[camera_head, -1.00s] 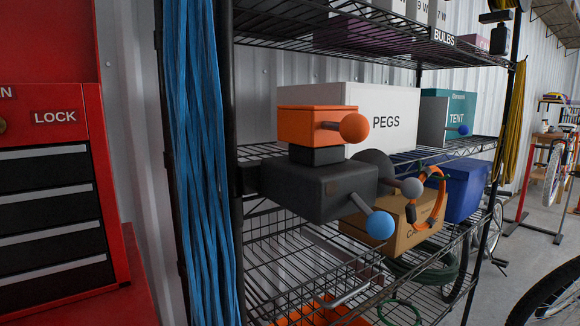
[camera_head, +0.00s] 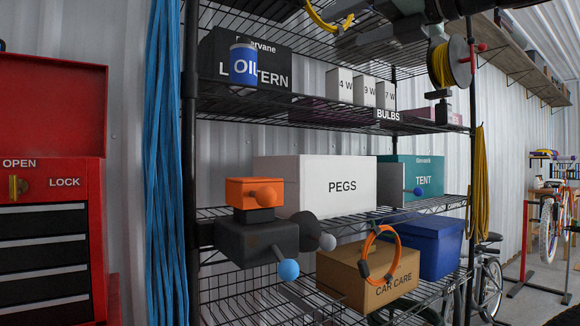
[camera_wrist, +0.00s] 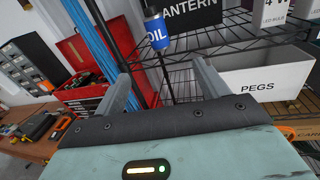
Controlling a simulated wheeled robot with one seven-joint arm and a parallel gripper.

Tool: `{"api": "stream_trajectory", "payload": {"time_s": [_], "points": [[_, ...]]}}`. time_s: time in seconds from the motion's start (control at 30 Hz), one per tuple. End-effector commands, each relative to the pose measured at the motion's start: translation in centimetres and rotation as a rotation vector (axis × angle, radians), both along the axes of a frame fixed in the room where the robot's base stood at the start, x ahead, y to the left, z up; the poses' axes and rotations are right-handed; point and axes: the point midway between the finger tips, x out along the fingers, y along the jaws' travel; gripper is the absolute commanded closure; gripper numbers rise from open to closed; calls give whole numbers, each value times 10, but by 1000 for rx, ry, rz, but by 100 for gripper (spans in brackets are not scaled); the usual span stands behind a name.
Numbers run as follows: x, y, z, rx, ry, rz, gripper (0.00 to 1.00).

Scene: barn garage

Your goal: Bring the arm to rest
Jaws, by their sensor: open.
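My gripper (camera_wrist: 160,72) shows in the wrist view, with two grey fingers spread apart and a pale teal body below. Nothing is held between the fingers. They point towards a black wire shelf, with the blue oil can (camera_wrist: 156,30) beyond and above the gap.
Bicycles stand far right.

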Motion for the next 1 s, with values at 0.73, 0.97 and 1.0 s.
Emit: {"api": "stream_trajectory", "payload": {"time_s": [0.73,0.97,1.0], "points": [[105,-83,-185,912,787,-431,27],[102,-157,-335,1492,1140,-882,27],[94,-169,-361,1590,1184,-971,27]]}}
